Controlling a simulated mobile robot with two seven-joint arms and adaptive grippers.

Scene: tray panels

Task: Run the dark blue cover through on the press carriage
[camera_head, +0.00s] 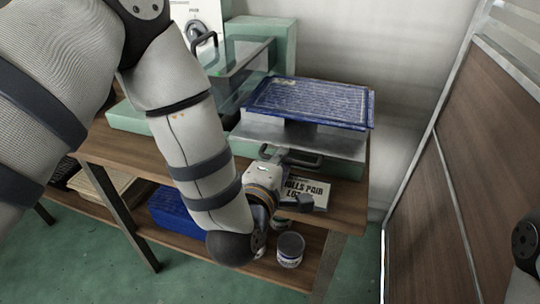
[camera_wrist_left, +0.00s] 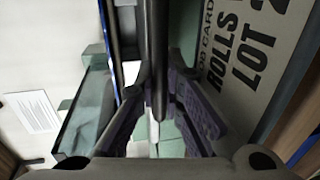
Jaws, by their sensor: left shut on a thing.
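The dark blue cover (camera_head: 310,101) lies flat, with pale marks on its face, on top of the press carriage (camera_head: 300,137), a grey metal plate on the bench. A dark bar handle (camera_head: 293,159) sticks out at the carriage's front edge. My left gripper (camera_head: 284,162) is at this handle. In the left wrist view, my left gripper's fingers (camera_wrist_left: 157,92) close on a dark bar (camera_wrist_left: 153,45), which appears to be the handle. The green press (camera_head: 262,62), with a clear guard, stands behind and left of the carriage. My right gripper is out of view.
A printed card (camera_head: 307,193) stands under the handle at the bench front and also shows in the left wrist view (camera_wrist_left: 245,65). A tin (camera_head: 290,249) and a blue item (camera_head: 172,211) are on the lower shelf. A wood-faced panel (camera_head: 470,170) stands at the right.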

